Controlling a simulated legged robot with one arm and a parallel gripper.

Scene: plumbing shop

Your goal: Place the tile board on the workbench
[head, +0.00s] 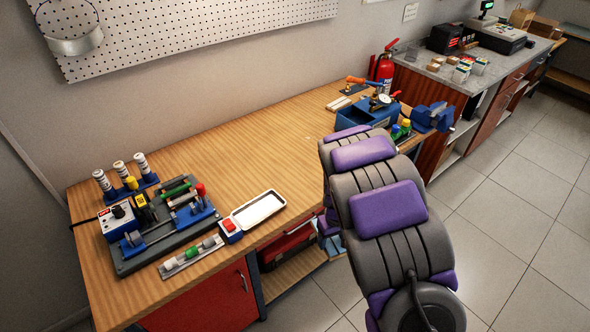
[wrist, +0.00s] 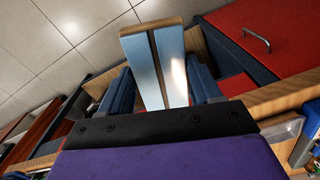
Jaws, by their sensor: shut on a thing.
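The tile board (wrist: 174,65), with pale blue glossy strips and a wood-coloured end, is between the dark blue fingers of my gripper (wrist: 160,78) in the wrist view. My gripper is shut on it. In the head view my arm hides most of the gripper; a small light blue piece, likely the board, shows beside the arm (head: 337,243), in front of the bench and below its top. The wooden workbench (head: 265,150) runs along the wall, with a wide bare stretch in its middle.
A dark fixture board with tools (head: 150,245), white-capped bottles and a white tray (head: 258,211) occupy the bench's left part. A blue toolbox (head: 365,115), a blue vise (head: 432,117) and a red extinguisher (head: 384,68) are right. A red cabinet door (head: 215,303) is below.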

